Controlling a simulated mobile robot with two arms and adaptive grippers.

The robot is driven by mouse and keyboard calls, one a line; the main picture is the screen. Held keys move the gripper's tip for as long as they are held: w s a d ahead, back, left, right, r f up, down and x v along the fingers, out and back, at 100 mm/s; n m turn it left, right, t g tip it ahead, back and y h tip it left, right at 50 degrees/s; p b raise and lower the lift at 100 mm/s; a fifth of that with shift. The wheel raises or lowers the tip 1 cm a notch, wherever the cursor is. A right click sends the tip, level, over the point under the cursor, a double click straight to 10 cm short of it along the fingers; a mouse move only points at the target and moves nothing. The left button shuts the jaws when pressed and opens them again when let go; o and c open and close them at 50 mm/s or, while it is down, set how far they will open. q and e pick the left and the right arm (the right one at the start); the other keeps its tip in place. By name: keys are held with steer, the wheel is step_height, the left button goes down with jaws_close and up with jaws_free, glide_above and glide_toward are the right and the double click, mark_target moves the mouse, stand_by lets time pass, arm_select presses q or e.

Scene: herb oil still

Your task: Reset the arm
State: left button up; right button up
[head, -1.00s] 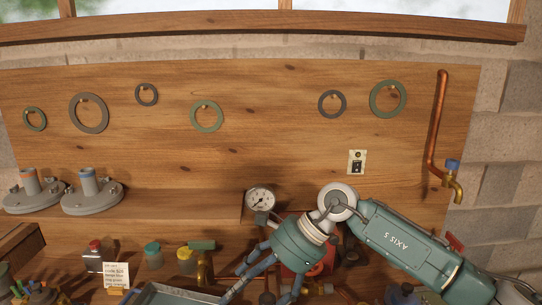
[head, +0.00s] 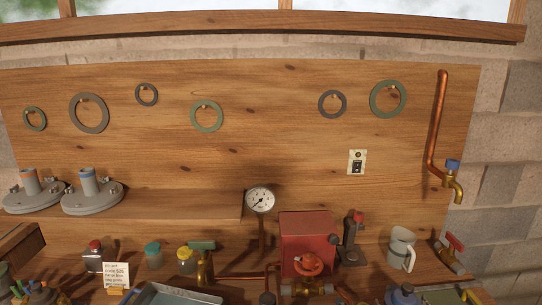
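No gripper and no part of either arm shows in the head view now. The task's own object is my arm, and it is out of the picture, so I cannot tell how it is posed or whether either gripper holds anything.
The bench holds a red box (head: 306,229) with a red handwheel (head: 307,263), a pressure gauge (head: 260,200), a grey mug (head: 401,248) and a metal tray (head: 150,293). Two flanges (head: 92,195) stand on the left shelf. Several rings (head: 207,116) hang on the wooden board (head: 250,150).

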steer(key=s+d+f+m+g, duration=0.25)
steer(key=s+f+g, duration=0.35)
steer(key=s, duration=0.6)
steer(key=s+d+f+m+g, duration=0.25)
steer(key=s+f, duration=0.55)
steer(key=s, duration=0.5)
step_height(320, 180, down, 25)
steer(key=s+g, duration=0.1)
steer(key=g, duration=0.1)
steer(key=s+d+f+g, duration=0.1)
steer(key=s+d+f, duration=0.1)
steer(key=s+f, duration=1.5)
steer(key=shift+s+d+f, duration=0.2)
steer(key=shift+s+f, duration=0.15)
steer(key=shift+s, duration=0.25)
